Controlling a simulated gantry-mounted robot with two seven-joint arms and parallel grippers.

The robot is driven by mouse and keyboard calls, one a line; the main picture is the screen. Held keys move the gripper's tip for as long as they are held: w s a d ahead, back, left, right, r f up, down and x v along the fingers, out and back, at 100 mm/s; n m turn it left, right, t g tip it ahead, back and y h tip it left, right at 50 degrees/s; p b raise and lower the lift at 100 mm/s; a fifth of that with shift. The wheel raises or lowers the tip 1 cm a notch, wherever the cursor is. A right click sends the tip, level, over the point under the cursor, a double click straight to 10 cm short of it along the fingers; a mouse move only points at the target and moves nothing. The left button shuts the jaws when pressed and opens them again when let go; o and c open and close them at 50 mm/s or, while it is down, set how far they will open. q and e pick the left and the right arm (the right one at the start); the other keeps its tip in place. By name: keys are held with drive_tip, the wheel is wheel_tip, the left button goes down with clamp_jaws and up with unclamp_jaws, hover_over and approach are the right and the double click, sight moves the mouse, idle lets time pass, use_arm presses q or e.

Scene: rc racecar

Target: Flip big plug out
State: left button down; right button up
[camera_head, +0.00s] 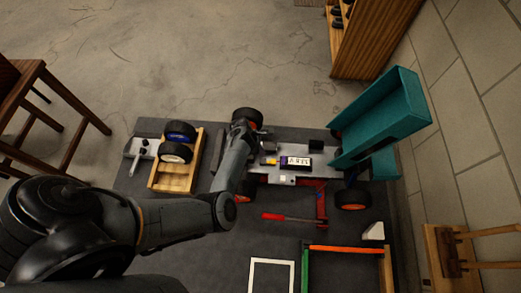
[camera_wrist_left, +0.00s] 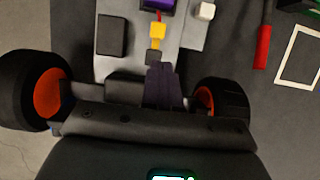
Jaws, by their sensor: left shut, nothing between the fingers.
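The RC car chassis (camera_head: 310,182) lies on the dark mat with its body off. A yellow plug (camera_head: 270,161) sits on it beside the labelled battery (camera_head: 295,162). In the left wrist view the yellow plug (camera_wrist_left: 156,32) is joined to a black piece (camera_wrist_left: 154,57), with a red wire running to the purple battery (camera_wrist_left: 157,5). My left gripper (camera_head: 259,147) is over the wheeled end of the chassis. Its dark fingers (camera_wrist_left: 163,85) are together and empty, close to the black piece; I cannot tell whether they touch it. My right gripper is not in view.
A teal raised body shell (camera_head: 380,115) stands over the chassis's right end. A wooden rack (camera_head: 172,180) with wheels stands left. A red-handled tool (camera_head: 275,217) and a white frame (camera_head: 271,261) lie in front. A black box (camera_wrist_left: 111,35) and white cube (camera_wrist_left: 206,11) flank the plug.

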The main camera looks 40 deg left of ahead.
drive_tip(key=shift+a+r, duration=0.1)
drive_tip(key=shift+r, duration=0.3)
